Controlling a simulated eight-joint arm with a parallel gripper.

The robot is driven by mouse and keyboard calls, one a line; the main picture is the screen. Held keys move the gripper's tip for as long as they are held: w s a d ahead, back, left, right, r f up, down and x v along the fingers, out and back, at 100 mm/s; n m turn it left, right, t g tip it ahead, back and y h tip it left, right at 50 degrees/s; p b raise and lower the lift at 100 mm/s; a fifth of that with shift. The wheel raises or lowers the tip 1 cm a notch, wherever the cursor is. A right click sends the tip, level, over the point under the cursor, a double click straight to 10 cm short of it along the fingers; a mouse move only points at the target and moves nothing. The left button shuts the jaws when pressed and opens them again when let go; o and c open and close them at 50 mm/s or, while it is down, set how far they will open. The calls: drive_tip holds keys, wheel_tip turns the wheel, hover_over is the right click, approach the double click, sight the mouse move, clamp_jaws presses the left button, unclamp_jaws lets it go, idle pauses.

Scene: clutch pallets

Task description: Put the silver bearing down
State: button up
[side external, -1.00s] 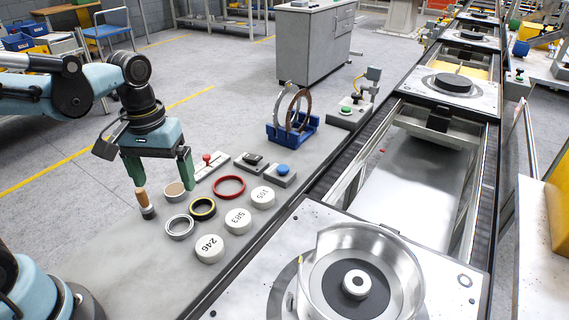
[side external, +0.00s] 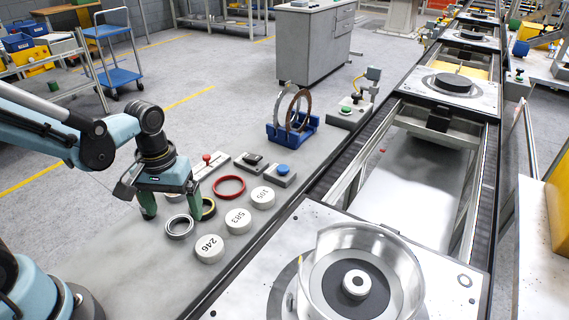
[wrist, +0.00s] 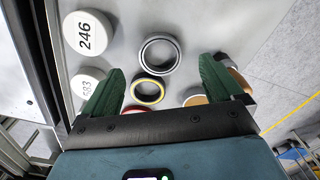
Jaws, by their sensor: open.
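The silver bearing (side external: 181,237) is a silver ring with a dark inner band. It lies flat on the grey bench, in front of the yellow-and-black ring (side external: 209,209). My gripper (side external: 171,212) is open and empty, with its green fingers pointing down just behind and around the bearing's left side. In the wrist view the bearing (wrist: 143,55) shows between and beyond the open fingertips (wrist: 162,68), and nothing is held. The yellow-and-black ring (wrist: 148,101) is nearer my palm there. I cannot tell the exact fingertip height.
White discs marked 246 (side external: 209,249), 583 (side external: 238,221) and 105 (side external: 262,197) lie to the right. A red ring (side external: 230,195) and a tan-filled cup (wrist: 194,97) are close by. A dark-ended wooden-handled tool (wrist: 235,76) is beside one finger. The bench front is clear.

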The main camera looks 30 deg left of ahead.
sight(181, 229)
drive_tip(key=shift+f, duration=2.05)
drive_tip(key=c, duration=1.3)
drive_tip(key=shift+r, duration=0.1)
